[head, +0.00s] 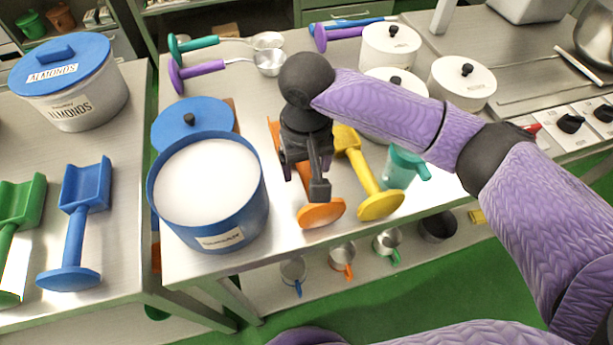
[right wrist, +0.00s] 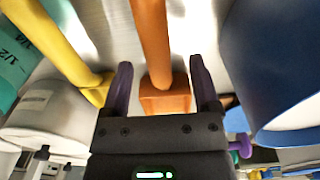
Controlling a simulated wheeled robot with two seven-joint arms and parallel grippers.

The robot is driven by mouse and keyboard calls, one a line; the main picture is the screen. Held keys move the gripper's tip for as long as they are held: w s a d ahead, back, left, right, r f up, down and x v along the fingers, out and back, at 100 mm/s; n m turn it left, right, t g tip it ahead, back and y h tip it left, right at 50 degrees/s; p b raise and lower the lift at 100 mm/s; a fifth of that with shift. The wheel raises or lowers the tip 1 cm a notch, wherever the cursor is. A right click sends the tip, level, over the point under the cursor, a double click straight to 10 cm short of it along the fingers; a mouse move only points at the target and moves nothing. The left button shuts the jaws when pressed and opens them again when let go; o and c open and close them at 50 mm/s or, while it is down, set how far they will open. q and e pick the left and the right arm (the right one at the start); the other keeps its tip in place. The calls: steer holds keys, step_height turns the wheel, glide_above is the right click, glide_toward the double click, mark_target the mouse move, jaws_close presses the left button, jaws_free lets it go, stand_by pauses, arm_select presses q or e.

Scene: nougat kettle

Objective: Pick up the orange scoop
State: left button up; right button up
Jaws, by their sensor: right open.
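The orange scoop (head: 321,214) lies on the metal table, partly hidden under my right gripper (head: 312,183). Its round end disc shows near the table's front edge, and a strip of its far part shows behind the gripper. In the right wrist view, the orange scoop's handle (right wrist: 150,35) runs between the two fingers of my right gripper (right wrist: 160,68). The fingers are apart, with a gap on both sides of the handle. My left gripper is not in view.
A yellow scoop (head: 367,185) lies close on the right, beside a teal measuring cup (head: 402,166). A blue pot of white powder (head: 230,223) stands close on the left. White lidded canisters (head: 461,83) stand behind on the right. Ladles (head: 205,69) lie at the back.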

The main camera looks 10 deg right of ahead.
mark_target(308, 171)
step_height(308, 171, down, 4)
steer(key=shift+d+r+b, duration=0.15)
steer(key=shift+b, duration=0.5)
steer(key=shift+w+r, duration=0.1)
steer(key=shift+r, duration=0.1)
jaws_close()
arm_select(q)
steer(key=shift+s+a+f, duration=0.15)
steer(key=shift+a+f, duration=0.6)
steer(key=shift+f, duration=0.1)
arm_select(e)
step_height(308, 171, up, 10)
steer(key=p, duration=0.5)
arm_select(q)
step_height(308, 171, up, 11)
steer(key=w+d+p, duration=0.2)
steer(key=p, duration=0.4)
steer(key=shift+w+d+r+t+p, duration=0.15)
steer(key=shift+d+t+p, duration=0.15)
steer(key=shift+p, duration=0.1)
arm_select(e)
step_height(308, 171, up, 5)
steer(key=shift+r, duration=0.1)
